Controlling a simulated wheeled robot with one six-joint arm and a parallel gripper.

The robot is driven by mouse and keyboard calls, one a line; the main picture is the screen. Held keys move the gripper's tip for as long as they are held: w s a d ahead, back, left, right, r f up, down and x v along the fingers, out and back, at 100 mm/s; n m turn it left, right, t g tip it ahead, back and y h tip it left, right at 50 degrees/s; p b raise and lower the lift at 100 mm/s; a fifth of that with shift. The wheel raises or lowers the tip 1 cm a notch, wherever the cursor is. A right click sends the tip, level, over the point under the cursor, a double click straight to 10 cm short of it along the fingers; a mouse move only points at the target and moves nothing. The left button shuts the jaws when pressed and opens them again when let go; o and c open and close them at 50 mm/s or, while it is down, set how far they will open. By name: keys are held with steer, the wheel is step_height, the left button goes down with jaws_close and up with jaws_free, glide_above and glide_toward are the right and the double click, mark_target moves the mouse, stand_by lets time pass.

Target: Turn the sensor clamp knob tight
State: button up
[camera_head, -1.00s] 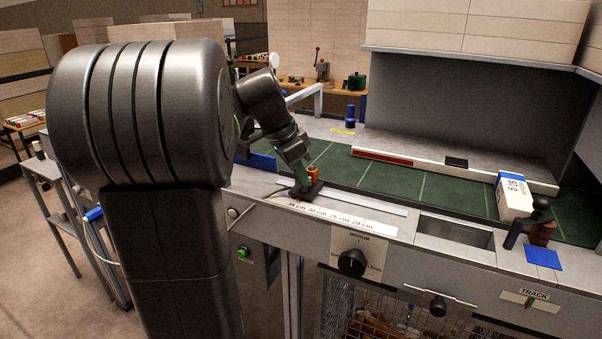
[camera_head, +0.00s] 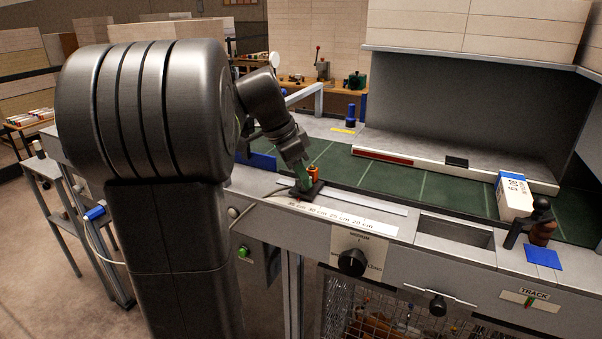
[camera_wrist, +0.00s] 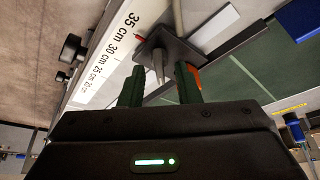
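The sensor clamp stands on the machine's front ledge as a dark square plate (camera_wrist: 185,47) with a narrow grey tapered post, seemingly the knob (camera_wrist: 158,64), rising from it. In the head view the plate (camera_head: 312,192) lies by the left end of the scale, and the post is hidden by my gripper. My gripper (camera_wrist: 159,88) is open, its two green fingers apart with the post's tip in line between them and a visible gap on each side. I cannot tell how deep the post sits between them. An orange part (camera_head: 313,172) stands just behind the right finger.
A white centimetre scale (camera_head: 345,219) runs along the ledge. A black round knob (camera_head: 351,262) sits on the front panel below. The green belt (camera_head: 395,181) lies behind. A blue-and-white ream (camera_head: 514,195) and a dark bottle (camera_head: 542,228) are at the right.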

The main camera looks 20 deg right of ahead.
steer(key=v, duration=1.3)
steer(key=shift+a+r, duration=0.2)
steer(key=shift+r, duration=0.2)
steer(key=shift+d+f, duration=0.1)
steer(key=shift+f, duration=0.05)
steer(key=x, duration=1.3)
steer(key=shift+d+f, duration=0.15)
steer(key=shift+f, duration=0.15)
